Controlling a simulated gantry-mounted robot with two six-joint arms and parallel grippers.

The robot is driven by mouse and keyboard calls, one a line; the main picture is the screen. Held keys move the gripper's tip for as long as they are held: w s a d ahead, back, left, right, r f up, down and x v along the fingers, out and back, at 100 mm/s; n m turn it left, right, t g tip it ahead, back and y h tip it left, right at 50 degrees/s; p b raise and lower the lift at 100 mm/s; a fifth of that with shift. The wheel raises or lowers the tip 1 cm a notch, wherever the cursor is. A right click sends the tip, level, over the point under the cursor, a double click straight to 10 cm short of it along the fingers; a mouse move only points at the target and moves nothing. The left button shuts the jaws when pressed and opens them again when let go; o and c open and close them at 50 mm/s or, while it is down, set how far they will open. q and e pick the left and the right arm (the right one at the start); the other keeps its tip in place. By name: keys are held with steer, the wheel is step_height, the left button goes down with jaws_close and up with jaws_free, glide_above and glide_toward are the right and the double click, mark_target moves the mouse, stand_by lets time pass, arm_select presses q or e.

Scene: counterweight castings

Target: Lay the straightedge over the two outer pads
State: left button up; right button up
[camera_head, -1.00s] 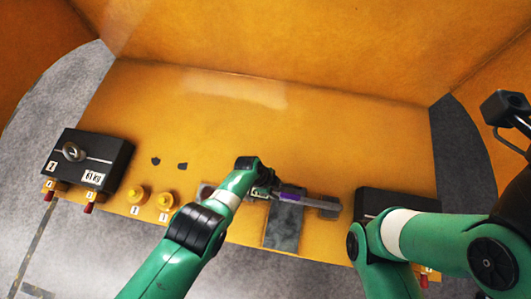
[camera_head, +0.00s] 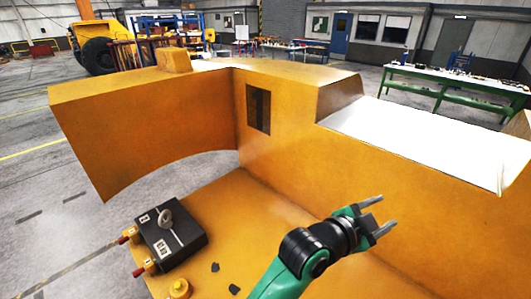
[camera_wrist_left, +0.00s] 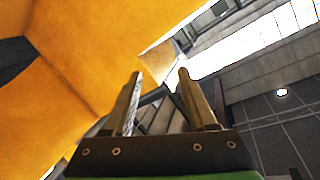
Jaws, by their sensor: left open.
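My left gripper (camera_head: 383,213) is raised in front of the yellow wall in the head view, its two fingers apart with nothing between them. In the left wrist view, the same gripper (camera_wrist_left: 159,76) shows both fingers parallel and empty, pointing up past the yellow walls. The straightedge and the pads are in neither current view. My right gripper is not in view.
A yellow knob (camera_head: 180,288) and two small dark pieces (camera_head: 215,267) are nearby. Tall yellow walls (camera_head: 290,160) stand behind.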

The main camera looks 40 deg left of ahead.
arm_select(q)
steer(key=s+a+r+n+t+y, duration=0.1)
steer(key=s+a+r+n+t, duration=0.15)
steer(key=s+r, duration=0.4)
steer(key=s+a+r+n+t, duration=0.2)
steer(key=s+a+r+t, duration=0.15)
steer(key=r, duration=0.65)
steer(key=s+a+r+n+t+y, duration=0.1)
steer(key=s+a+r+n+t, duration=0.2)
steer(key=r, duration=0.6)
steer(key=s+a+r+n+t, duration=0.1)
steer(key=s+r, duration=0.2)
steer(key=s, duration=0.3)
steer(key=s+a+r+n+t+y, duration=0.1)
steer(key=s+a+r+t, duration=0.1)
steer(key=s, duration=0.4)
steer(key=shift+s+a+r+t, duration=0.2)
steer(key=shift+r+t, duration=0.1)
steer(key=shift+r, duration=0.45)
